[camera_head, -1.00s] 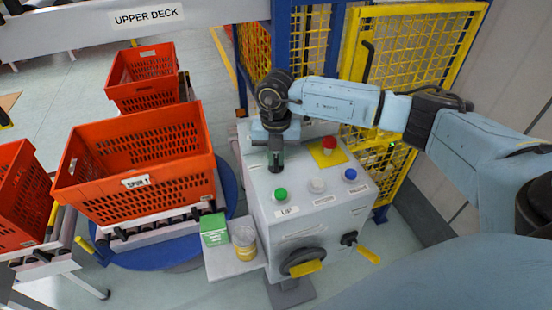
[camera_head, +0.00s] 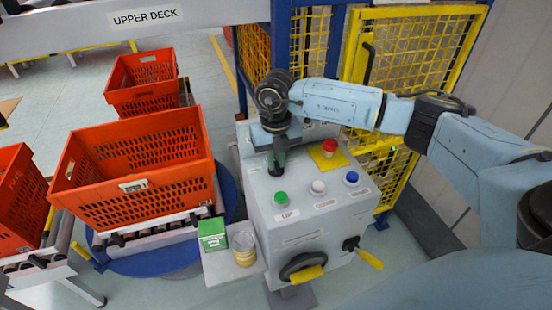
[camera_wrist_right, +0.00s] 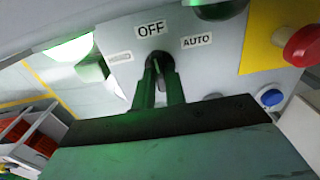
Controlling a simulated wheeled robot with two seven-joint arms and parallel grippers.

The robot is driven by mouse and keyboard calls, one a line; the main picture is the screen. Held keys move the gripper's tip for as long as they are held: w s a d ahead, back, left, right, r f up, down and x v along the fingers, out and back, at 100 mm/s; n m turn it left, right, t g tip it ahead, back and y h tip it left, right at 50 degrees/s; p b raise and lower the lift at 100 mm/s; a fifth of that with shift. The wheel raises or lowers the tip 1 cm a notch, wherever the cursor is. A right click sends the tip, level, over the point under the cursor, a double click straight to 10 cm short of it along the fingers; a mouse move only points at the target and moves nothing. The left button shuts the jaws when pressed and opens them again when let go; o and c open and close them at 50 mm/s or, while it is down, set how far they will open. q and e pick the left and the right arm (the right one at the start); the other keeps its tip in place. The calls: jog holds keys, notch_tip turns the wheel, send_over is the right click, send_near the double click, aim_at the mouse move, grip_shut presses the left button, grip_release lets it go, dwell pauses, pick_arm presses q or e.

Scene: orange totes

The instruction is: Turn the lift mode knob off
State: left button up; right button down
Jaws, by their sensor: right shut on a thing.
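The lift mode knob (camera_wrist_right: 157,60) is a small dark knob on the grey control box (camera_head: 310,255), mostly hidden by my fingers. An OFF label (camera_wrist_right: 151,29) is above it and an AUTO label (camera_wrist_right: 197,41) to its right; a third label to its left is too blurred to read. My right gripper (camera_wrist_right: 160,72) is shut on the knob, with one finger on each side. In the head view my right gripper (camera_head: 277,165) points down onto the box top, and the knob is hidden there. My left gripper is not in view.
Green (camera_head: 280,198), white (camera_head: 317,187) and blue (camera_head: 351,178) buttons line the box front; a red button (camera_head: 329,147) sits on a yellow plate. A black handwheel (camera_head: 302,268) is below. An orange tote (camera_head: 140,205) stands left. A yellow mesh fence (camera_head: 425,60) is behind.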

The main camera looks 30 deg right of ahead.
aim_at(276, 163)
jog(key=c, duration=1.4)
grip_release()
jog(key=shift+c, duration=0.2)
jog(key=shift+r, duration=0.1)
notch_tip(276, 163, up, 13)
jog(key=b, duration=0.1)
jog(key=shift+r, duration=0.15)
